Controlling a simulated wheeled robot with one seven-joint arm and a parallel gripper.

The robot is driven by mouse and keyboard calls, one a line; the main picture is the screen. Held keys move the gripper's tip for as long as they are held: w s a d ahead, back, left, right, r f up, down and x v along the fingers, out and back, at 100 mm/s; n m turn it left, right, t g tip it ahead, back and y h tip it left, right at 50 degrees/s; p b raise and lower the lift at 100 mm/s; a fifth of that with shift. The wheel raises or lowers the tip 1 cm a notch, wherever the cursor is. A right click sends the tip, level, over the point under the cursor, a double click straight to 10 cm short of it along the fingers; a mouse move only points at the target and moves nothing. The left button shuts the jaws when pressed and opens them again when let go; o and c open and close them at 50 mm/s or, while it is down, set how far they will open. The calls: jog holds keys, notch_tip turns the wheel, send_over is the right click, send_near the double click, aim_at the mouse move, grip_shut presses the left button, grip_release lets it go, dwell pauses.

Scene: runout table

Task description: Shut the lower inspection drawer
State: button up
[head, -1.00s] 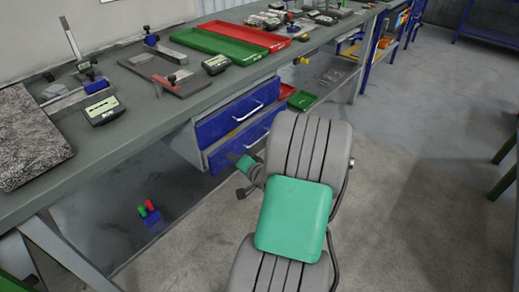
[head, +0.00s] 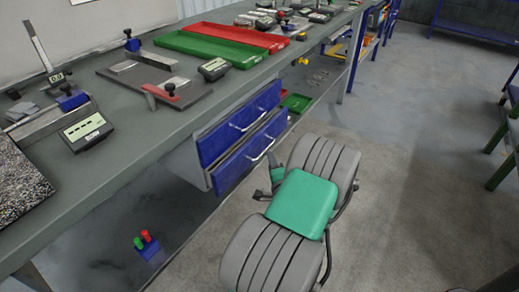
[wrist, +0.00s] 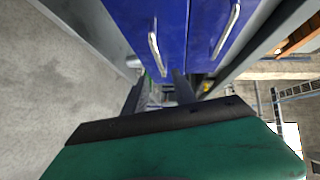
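The lower inspection drawer (head: 238,165) is blue with a pale bar handle. It stands out a little further than the blue upper drawer (head: 222,137) above it, so it is partly open. In the wrist view the lower drawer (wrist: 130,18) fills the top middle, with its handle upright in the picture; the upper drawer (wrist: 205,45) is to its right. My gripper (wrist: 160,82) is open, with its two dark fingers apart and nothing seen held between them. It is near the lower drawer's front; contact cannot be told. In the head view my arm hides most of the gripper.
The grey workbench (head: 120,150) carries gauges, a green tray (head: 208,50) and a red tray (head: 240,36). A blue block with red and green pegs (head: 147,246) is below the bench. A green bin (head: 297,103) is beyond the drawers.

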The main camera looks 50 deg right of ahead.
jog(key=x, duration=0.7)
jog(key=shift+w+a, duration=0.3)
grip_shut()
dwell(0.9)
